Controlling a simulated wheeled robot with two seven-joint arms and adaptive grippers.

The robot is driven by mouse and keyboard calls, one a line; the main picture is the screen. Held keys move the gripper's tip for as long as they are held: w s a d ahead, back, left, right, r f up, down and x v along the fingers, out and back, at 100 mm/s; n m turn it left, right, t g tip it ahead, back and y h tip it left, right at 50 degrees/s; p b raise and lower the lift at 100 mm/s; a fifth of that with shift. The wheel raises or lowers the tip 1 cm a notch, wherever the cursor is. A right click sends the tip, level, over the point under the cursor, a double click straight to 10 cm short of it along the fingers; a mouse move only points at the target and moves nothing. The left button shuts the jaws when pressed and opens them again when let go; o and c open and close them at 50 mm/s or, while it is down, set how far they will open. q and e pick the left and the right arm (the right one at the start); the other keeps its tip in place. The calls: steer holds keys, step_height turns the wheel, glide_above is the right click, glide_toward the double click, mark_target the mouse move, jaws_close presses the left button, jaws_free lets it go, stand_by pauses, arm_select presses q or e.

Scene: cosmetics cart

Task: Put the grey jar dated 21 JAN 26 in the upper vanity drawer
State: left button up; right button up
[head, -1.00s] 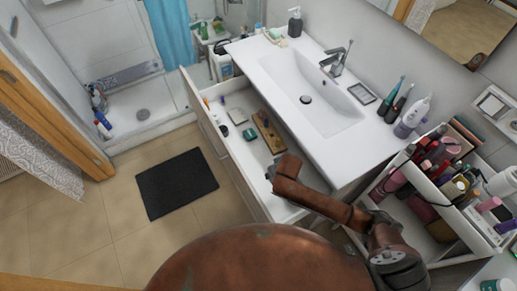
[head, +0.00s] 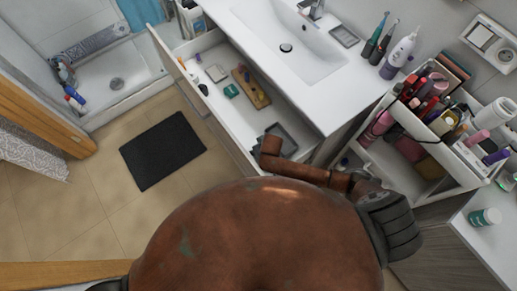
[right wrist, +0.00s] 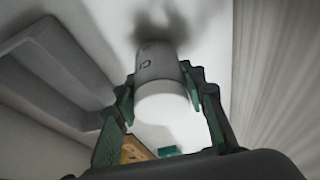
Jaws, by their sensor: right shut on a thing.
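In the right wrist view my right gripper (right wrist: 160,86) is shut on a grey jar (right wrist: 158,62), one finger on each side of it. The jar has a pale round end towards the camera and small dark marks on its side; no date is readable. Behind it is a white surface with a dark shadow close to the jar. The upper vanity drawer (head: 226,112) is pulled open in the head view. My left gripper is not in view.
A crowded cosmetics cart (head: 455,165) stands right of the vanity. The white basin (head: 300,50) is above the drawer. Part of the drawer floor is bare.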

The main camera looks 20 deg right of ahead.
steer(key=shift+f, duration=0.25)
steer(key=shift+f, duration=0.2)
steer(key=o, duration=1.2)
steer(key=p+v, duration=0.3)
steer(key=v, duration=0.9)
steer(key=shift+r, duration=0.15)
